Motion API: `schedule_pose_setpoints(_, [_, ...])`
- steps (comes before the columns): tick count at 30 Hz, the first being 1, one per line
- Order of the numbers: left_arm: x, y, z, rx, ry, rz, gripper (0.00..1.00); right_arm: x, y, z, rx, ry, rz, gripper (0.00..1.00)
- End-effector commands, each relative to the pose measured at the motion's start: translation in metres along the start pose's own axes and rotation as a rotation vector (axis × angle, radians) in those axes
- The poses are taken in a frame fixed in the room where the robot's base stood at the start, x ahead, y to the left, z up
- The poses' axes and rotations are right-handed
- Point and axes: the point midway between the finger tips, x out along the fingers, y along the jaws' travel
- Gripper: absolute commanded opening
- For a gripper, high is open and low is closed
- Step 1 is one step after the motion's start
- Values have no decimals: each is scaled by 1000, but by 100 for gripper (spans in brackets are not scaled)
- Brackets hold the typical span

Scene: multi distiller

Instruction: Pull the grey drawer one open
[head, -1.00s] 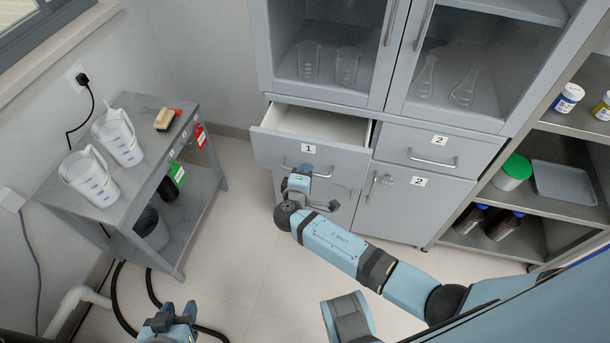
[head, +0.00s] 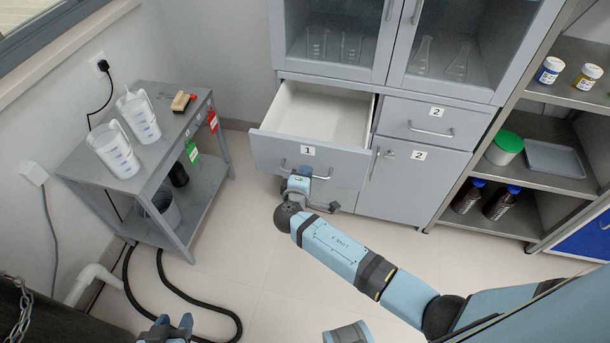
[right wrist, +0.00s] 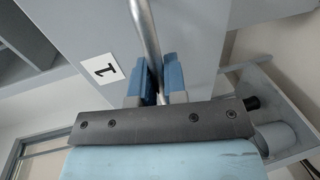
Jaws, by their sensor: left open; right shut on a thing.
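The grey drawer one (head: 268,148), with a white label "1" (head: 308,151), stands well out of the cabinet in the head view, and its inside looks empty. My right gripper (head: 300,172) is at the drawer's front and is shut on its metal handle. In the right wrist view the bar handle (right wrist: 146,35) runs between the blue fingers of the gripper (right wrist: 160,85), beside the label (right wrist: 103,68). My left gripper (head: 168,328) is low at the bottom edge of the head view, open and away from the drawer.
A grey cart (head: 150,180) with two measuring jugs (head: 118,155) stands to the left. Drawer two (head: 405,122) and the lower door (head: 415,185) are closed. A shelf unit (head: 560,120) stands at the right. A black hose (head: 185,290) lies on the otherwise clear floor.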

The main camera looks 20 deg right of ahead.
Motion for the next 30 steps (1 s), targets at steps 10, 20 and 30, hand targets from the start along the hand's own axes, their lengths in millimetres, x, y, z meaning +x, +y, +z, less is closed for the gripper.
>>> schedule_pose_setpoints(10, [0,2,-2,-8,5,0,43,0,0,0,0,-2,0,0])
schedule_pose_setpoints(20, [1,4,-3,-13,6,1,43,0,0,0,0,-2,0,31])
schedule_pose_setpoints(30, [0,2,-2,-5,4,1,43,0,2,0,0,-1,1,36])
